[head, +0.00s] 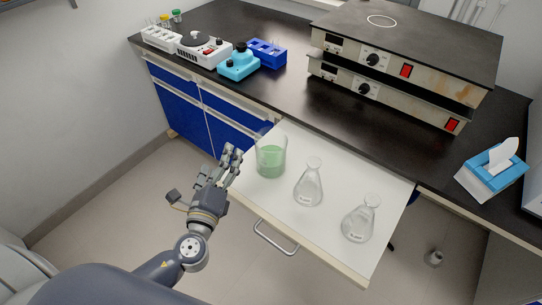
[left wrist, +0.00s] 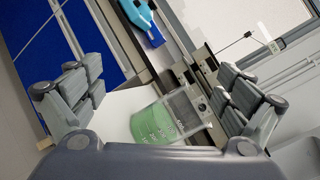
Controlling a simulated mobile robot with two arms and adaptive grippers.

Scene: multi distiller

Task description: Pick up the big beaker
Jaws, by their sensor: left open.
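The big beaker (head: 271,157) stands upright on the white pulled-out drawer surface and holds green liquid. It also shows in the left wrist view (left wrist: 165,120), partly hidden at the bottom by the gripper's body. My left gripper (head: 232,160) is just left of the beaker in the head view, apart from it. In the left wrist view the fingers of my left gripper (left wrist: 158,95) are spread wide, with the beaker seen between them and nothing held. My right gripper is not in view.
Two clear flasks (head: 308,185) (head: 360,220) stand right of the beaker on the open drawer (head: 330,245). Behind is the black bench (head: 290,100) with stacked hot plates (head: 400,65), a blue rack (head: 267,53) and a tissue box (head: 492,175). The drawer's front strip is clear.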

